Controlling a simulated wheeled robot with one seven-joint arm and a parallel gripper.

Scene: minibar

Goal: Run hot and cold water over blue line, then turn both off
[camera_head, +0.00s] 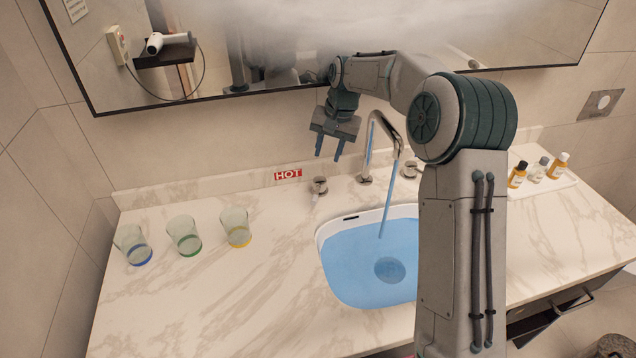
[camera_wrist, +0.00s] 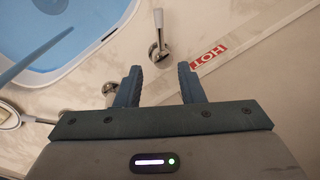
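My gripper (camera_head: 328,157) is open and empty above the left tap handle (camera_head: 319,186), next to the red HOT label (camera_head: 288,174). In the wrist view that handle (camera_wrist: 158,46) stands just beyond and between my open fingertips (camera_wrist: 160,72), apart from them. The curved spout (camera_head: 368,150) pours a blue water stream (camera_head: 388,205) into the sink (camera_head: 322,246), which shows blue water (camera_head: 350,265). The right tap handle (camera_head: 409,169) is beside the arm. The blue-lined glass (camera_head: 131,242) stands at the far left of the counter, away from the stream.
A green-lined glass (camera_head: 184,238) and a yellow-lined glass (camera_head: 236,228) stand on the counter left of the sink. Small bottles (camera_head: 538,169) stand on a tray at the right. A mirror (camera_head: 225,60) hangs behind. The counter in front of the glasses is clear.

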